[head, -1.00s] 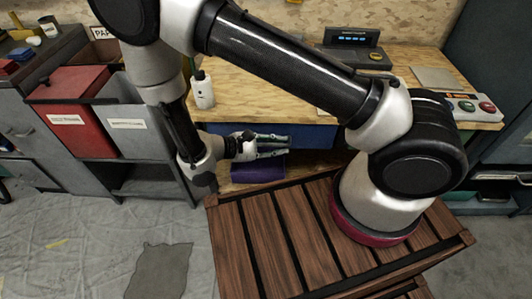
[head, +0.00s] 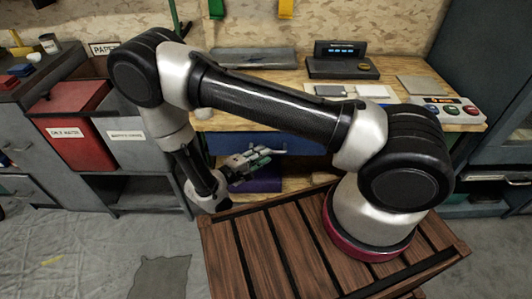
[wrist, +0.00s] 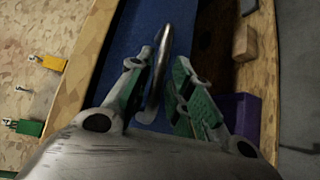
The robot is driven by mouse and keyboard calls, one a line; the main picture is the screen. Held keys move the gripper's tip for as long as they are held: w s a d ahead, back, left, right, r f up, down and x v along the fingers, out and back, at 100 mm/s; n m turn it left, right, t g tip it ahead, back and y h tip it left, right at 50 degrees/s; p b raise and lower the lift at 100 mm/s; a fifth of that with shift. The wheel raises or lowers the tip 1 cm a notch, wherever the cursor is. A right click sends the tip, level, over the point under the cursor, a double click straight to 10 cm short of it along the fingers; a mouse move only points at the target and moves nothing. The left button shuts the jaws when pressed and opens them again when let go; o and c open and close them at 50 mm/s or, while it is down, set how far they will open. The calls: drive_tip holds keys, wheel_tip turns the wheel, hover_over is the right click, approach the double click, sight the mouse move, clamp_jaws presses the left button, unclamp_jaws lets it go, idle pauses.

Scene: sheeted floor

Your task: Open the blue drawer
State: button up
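The blue drawer (head: 300,144) sits under the wooden workbench top, partly hidden by my arm. Its blue front fills the upper middle of the wrist view (wrist: 135,30). A curved metal handle (wrist: 163,60) stands out from this front. My gripper (head: 259,157) is at the left part of the drawer front in the head view. In the wrist view my gripper (wrist: 160,64) is open, with the handle between its two green-padded fingers. The handle is closer to the left finger; I cannot tell whether they touch.
A purple box (head: 262,181) lies on the shelf below the drawer, near my gripper. The workbench top (head: 290,66) carries a display device (head: 343,60) and a button panel (head: 449,111). Red (head: 80,140) and grey bins stand left. Sheeted floor lies free at lower left.

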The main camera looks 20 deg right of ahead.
drive_tip(key=shift+x, duration=1.25)
drive_tip(key=shift+c, duration=0.3)
clamp_jaws()
